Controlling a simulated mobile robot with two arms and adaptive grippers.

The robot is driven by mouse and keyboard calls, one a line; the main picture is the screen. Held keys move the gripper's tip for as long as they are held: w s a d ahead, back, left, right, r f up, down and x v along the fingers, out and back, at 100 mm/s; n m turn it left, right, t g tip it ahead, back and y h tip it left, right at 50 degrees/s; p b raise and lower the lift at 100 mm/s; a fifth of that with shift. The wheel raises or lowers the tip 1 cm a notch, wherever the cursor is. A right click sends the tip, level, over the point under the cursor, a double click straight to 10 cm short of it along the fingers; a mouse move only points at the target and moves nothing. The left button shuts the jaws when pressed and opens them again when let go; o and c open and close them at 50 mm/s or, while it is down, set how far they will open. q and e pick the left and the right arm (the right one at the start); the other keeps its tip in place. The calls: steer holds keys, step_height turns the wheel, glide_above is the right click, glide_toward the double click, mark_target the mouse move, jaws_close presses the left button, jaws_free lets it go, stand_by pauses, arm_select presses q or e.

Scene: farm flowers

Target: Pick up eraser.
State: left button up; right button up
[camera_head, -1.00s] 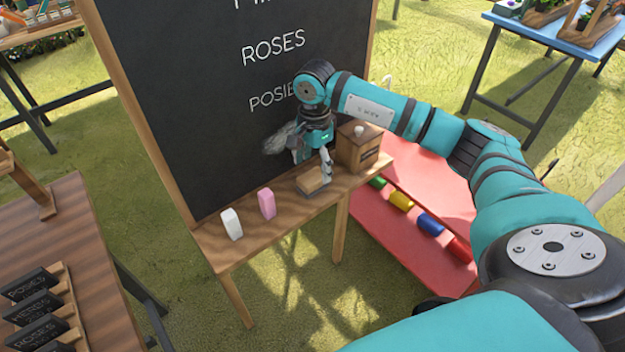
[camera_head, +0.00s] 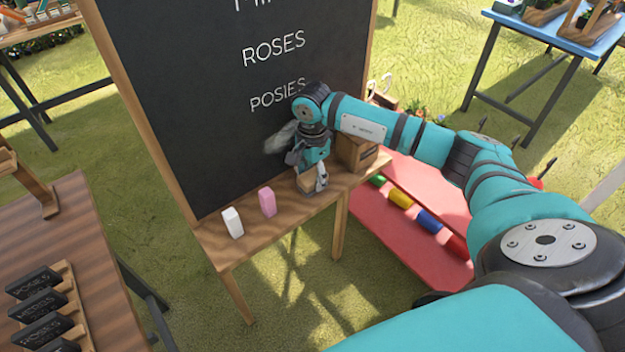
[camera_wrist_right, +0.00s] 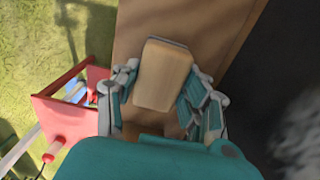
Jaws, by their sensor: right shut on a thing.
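The eraser (camera_head: 307,184) is a tan wooden block with a darker grey underside, on the narrow ledge in front of the chalkboard. In the right wrist view the eraser (camera_wrist_right: 163,75) sits between the two fingers. My right gripper (camera_head: 314,184) is lowered over it and shut on it; the fingers also show in the right wrist view (camera_wrist_right: 160,100). The gripper hides part of the eraser in the head view. I cannot tell whether the eraser still touches the ledge. My left gripper is not in view.
The chalkboard (camera_head: 220,90) rises right behind the ledge (camera_head: 240,250). A pink block (camera_head: 267,202) and a white block (camera_head: 232,223) stand to the left. A wooden box (camera_head: 356,154) stands close on the right. A red shelf (camera_head: 385,230) with coloured rolls is below.

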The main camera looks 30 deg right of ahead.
mark_target(312, 174)
steer(key=shift+c, duration=0.5)
steer(key=shift+r, duration=0.1)
steer(key=shift+r, duration=0.55)
step_height(312, 174, up, 2)
steer(key=shift+b, duration=0.55)
steer(key=s+a+r+b, duration=0.1)
steer(key=s+a+b, duration=0.1)
steer(key=s+a, duration=0.9)
steer(key=shift+s+r+b, duration=0.35)
